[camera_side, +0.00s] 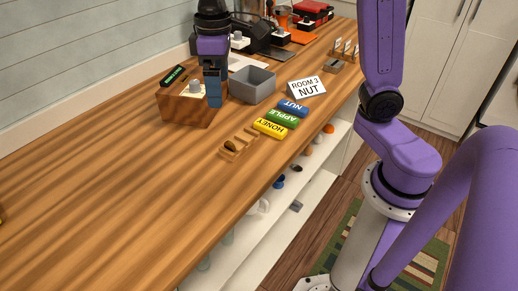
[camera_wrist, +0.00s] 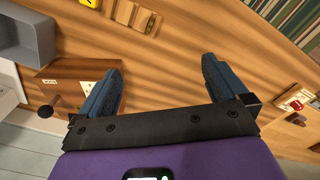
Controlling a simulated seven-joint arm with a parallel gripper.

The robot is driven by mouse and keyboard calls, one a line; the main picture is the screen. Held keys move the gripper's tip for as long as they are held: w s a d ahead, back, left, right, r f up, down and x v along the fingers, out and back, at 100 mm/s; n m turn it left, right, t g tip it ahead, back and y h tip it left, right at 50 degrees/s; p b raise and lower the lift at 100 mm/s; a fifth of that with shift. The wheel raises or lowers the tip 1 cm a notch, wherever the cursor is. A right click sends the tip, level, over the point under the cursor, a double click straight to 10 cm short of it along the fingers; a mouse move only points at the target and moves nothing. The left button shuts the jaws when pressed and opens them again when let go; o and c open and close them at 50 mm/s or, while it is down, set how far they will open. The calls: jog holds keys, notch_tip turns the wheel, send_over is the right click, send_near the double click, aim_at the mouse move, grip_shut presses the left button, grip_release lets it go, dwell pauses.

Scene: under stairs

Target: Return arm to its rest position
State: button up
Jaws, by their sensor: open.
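My gripper (camera_side: 213,100) is over the wooden counter (camera_side: 110,170), beside a wooden box (camera_side: 176,107) with a small dark display and a pale top part. In the wrist view my gripper (camera_wrist: 164,70) has its two blue fingers wide apart, with only bare counter between them. The left finger partly overlaps the wooden box (camera_wrist: 62,76) in that view. Whether the fingers touch the box cannot be told. My purple arm partly shows at the right of the side view.
A grey bin (camera_side: 254,86), a "ROOM 3 NUT" card (camera_side: 306,88), blue NUT (camera_side: 293,108), green APPLE (camera_side: 281,118) and yellow HONEY (camera_side: 270,128) blocks, and a small slotted wooden tray (camera_side: 238,146) stand nearby. The left counter is mostly clear.

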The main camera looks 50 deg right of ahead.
jog(key=s+d+f+n, duration=0.2)
jog(key=s, duration=0.5)
jog(key=s+d+f+n, duration=0.1)
jog(key=s+d+f, duration=0.1)
jog(key=s, duration=0.6)
jog(key=s+d+f+n, duration=0.2)
jog(key=s+f, duration=0.2)
jog(key=s, duration=0.4)
jog(key=shift+d+n, duration=0.3)
jog(key=shift+d, duration=0.1)
